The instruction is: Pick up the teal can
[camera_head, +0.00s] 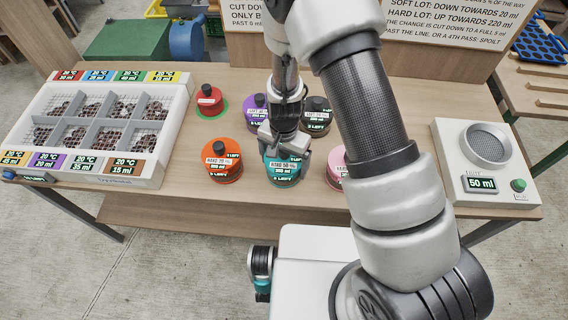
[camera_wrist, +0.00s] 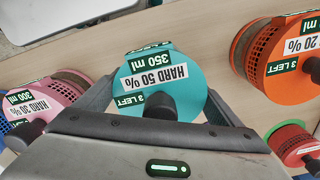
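The teal can (camera_head: 283,179) stands upright on the table near its front edge, labelled HARD 50 %, 350 ml and 3 LEFT. My gripper (camera_head: 285,155) is right above it, pointing down. In the wrist view the teal can (camera_wrist: 185,62) lies between the two fingers of my gripper (camera_wrist: 165,98), one on each side of its round top. The fingers are spread about as wide as the can. I see no clear grip on it, and the fingertips are partly hidden behind its top. A dark knob sits on the lid.
An orange can (camera_head: 222,174) stands left and a pink can (camera_head: 335,166) right of the teal one. A purple can (camera_head: 254,116) and a dark can (camera_head: 317,126) stand behind. A compartment crate (camera_head: 88,170) is at left, a scale (camera_head: 462,148) at right.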

